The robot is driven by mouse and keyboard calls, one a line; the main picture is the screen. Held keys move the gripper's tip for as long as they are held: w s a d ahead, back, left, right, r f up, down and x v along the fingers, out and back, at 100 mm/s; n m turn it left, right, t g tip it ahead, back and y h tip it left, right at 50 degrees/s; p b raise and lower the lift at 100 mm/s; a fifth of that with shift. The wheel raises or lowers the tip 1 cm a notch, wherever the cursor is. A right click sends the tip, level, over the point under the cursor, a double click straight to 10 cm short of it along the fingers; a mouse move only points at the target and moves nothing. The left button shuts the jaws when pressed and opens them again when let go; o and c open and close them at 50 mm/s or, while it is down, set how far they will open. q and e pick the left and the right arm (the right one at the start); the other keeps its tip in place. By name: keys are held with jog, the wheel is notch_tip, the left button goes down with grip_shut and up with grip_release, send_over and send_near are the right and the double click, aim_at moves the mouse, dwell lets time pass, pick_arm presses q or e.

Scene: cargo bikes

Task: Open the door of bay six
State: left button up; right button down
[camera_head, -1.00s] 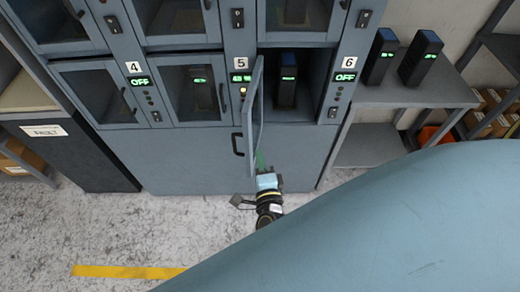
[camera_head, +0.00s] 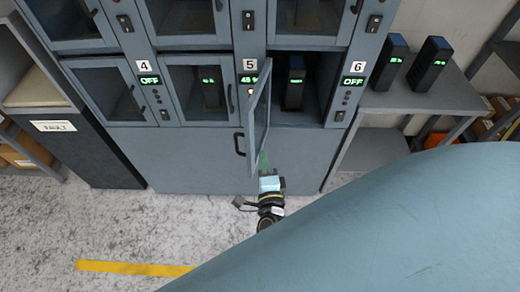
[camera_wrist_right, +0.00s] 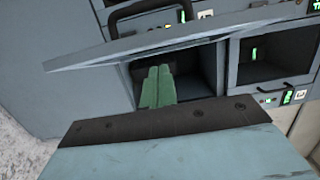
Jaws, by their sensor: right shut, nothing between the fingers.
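The door of bay six (camera_head: 260,115) is a blue-grey framed door with a window. It stands swung out from the left side of the bay, at a wide angle to the locker front, with its dark handle (camera_head: 240,143) facing left. The open bay (camera_head: 318,80) holds a dark battery (camera_head: 294,84) with a green display. My right gripper (camera_head: 264,162) is at the door's lower free end, on the inner side. Its green fingers (camera_wrist_right: 158,88) are shut together and empty; whether they touch the door is unclear. My left gripper is out of view.
The label 6 panel (camera_head: 355,80) is right of the open bay. Bays four (camera_head: 106,88) and five (camera_head: 200,88) are closed. Two dark batteries (camera_head: 388,60) (camera_head: 427,64) stand on a grey shelf (camera_head: 455,95) at right. The floor before the lockers is clear, with a yellow line (camera_head: 135,267).

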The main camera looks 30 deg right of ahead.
jog(key=s+a+b, duration=0.1)
jog(key=s+a, duration=0.5)
jog(key=a, duration=0.1)
jog(key=shift+a, duration=0.2)
jog(key=s+a+f+n+g+y+b, duration=0.1)
jog(key=s+a+f+n+g+y, duration=0.2)
jog(key=f+n, duration=0.65)
jog(key=s+f+n+g+y+b, duration=0.1)
jog(key=s+f+n+g+y, duration=0.35)
jog(key=f, duration=0.85)
jog(key=s+d+f+n+g, duration=0.4)
jog(key=s+d+f+n, duration=0.1)
jog(key=s, duration=0.6)
jog(key=s+d+f+n+g, duration=0.4)
jog(key=s+d+f+n, duration=0.2)
jog(key=s+f, duration=0.3)
jog(key=s+d, duration=0.1)
jog(key=s, duration=0.1)
jog(key=shift+s+d+f+b, duration=0.2)
jog(key=shift+s+b, duration=0.1)
